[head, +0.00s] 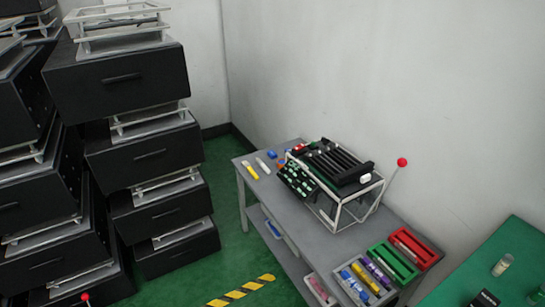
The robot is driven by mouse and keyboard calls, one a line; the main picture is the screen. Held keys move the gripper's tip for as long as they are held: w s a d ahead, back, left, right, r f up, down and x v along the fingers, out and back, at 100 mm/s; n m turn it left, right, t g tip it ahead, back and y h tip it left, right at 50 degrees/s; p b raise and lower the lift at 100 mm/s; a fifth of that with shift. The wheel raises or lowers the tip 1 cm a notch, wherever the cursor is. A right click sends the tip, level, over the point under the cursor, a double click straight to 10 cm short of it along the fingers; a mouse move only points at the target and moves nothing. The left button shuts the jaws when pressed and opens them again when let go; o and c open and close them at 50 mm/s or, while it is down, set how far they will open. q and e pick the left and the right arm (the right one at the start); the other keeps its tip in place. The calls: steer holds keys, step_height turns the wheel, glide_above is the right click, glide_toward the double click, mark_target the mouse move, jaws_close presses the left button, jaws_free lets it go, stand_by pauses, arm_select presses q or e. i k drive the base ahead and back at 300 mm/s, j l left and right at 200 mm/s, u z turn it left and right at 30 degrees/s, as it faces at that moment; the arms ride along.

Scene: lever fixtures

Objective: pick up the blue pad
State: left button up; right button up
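Small blue items (272,154) lie on the left end of the grey table (385,228), next to a red item (299,147). Another blue item sits in a light tray (271,228) on the table's lower shelf. I cannot tell which of these, if any, is the blue pad; they are too small to make out. Neither of my grippers is in view.
A white-framed black device (340,170) with a red-knobbed lever (402,162) stands on the table. Red (428,247), green (393,262) and grey trays (350,289) are at its right end. Black drawer stacks (120,85) stand left; green floor (222,200) lies between.

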mark_target(271, 153)
steer(key=u, duration=2.9)
steer(key=z, duration=2.9)
steer(key=i+j, duration=0.4)
steer(key=i, duration=0.2)
steer(key=i+j, duration=0.4)
steer(key=i, duration=0.2)
